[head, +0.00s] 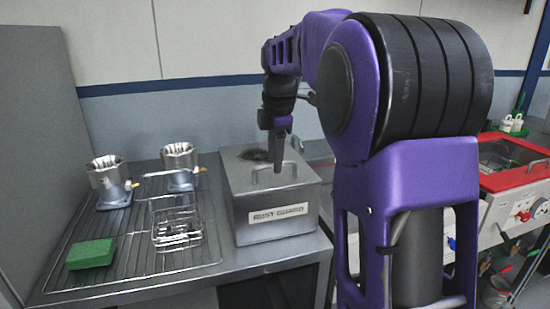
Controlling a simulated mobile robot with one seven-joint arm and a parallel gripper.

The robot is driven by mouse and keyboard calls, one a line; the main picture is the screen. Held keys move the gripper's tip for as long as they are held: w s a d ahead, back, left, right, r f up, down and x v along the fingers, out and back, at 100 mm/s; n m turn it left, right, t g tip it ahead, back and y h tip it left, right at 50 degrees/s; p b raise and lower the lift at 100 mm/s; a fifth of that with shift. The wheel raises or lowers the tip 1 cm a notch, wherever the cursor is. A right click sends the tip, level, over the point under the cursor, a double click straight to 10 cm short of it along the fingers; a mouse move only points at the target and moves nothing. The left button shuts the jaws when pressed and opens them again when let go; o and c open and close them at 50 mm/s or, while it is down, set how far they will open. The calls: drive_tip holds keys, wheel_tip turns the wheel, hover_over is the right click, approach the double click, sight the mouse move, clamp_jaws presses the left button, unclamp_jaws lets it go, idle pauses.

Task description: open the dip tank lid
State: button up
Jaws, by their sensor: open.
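The dip tank (276,215) is a grey metal box with a "RUST GUARD" label on its front, standing on the metal bench. Its flat lid (238,172) lies on top and carries a bar handle (258,170). A dark patch shows at the back of the top; I cannot tell whether it is an opening. My gripper (279,168) points down over the tank top, close to the handle. It is open, and nothing shows held in it. I cannot tell whether the fingers touch the handle.
Left of the tank, a wire rack (130,256) carries two metal housings (108,180) (180,164), a wire basket (177,224) and a green block (91,254). A red-rimmed machine (515,178) stands at the right. My arm hides the bench between.

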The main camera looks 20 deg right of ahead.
clamp_jaws()
idle(1.4)
